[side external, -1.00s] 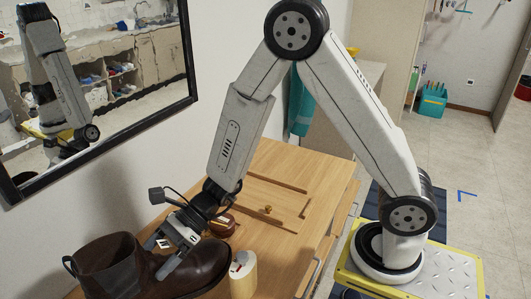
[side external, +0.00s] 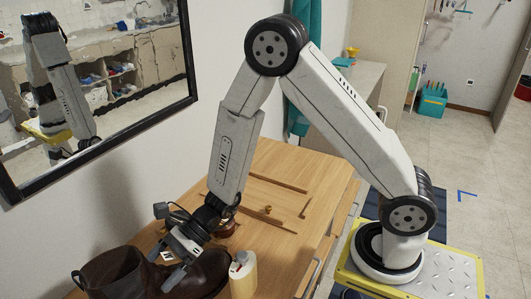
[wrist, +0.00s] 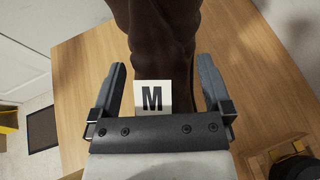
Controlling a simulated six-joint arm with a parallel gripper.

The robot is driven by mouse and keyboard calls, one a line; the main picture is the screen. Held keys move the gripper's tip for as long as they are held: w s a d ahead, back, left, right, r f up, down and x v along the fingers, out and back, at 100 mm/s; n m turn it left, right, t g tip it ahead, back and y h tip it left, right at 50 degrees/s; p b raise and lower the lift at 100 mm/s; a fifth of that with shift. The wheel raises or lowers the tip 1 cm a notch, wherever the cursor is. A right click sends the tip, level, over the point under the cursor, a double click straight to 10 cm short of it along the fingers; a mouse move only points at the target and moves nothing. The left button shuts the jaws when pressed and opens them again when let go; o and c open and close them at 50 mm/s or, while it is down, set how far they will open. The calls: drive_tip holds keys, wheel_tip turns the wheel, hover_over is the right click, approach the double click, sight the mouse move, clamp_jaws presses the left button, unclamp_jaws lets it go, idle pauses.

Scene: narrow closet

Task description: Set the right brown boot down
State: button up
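A dark brown boot (side external: 110,272) is at the bottom left in the side view, over the near end of the wooden table. Its toe (side external: 208,272) points right, and its sole is cut off by the frame edge. My gripper (side external: 172,277) reaches down over its middle. Whether the sole touches the table cannot be seen.
A cream bottle (side external: 243,275) stands close right of the toe. A small reddish-brown round item (side external: 224,229) is behind it. Wooden strips (side external: 280,183) and a brass knob (side external: 267,210) lie farther back. A wall mirror (side external: 95,90) hangs at left.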

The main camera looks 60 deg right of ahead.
drive_tip(key=shift+r, duration=0.15)
drive_tip(key=shift+d+r, duration=0.1)
drive_tip(key=shift+d, duration=0.2)
drive_tip(key=v, duration=1.1)
drive_tip(key=shift+d+r, duration=0.1)
drive_tip(key=shift+c, duration=0.2)
drive_tip(key=c, duration=0.6)
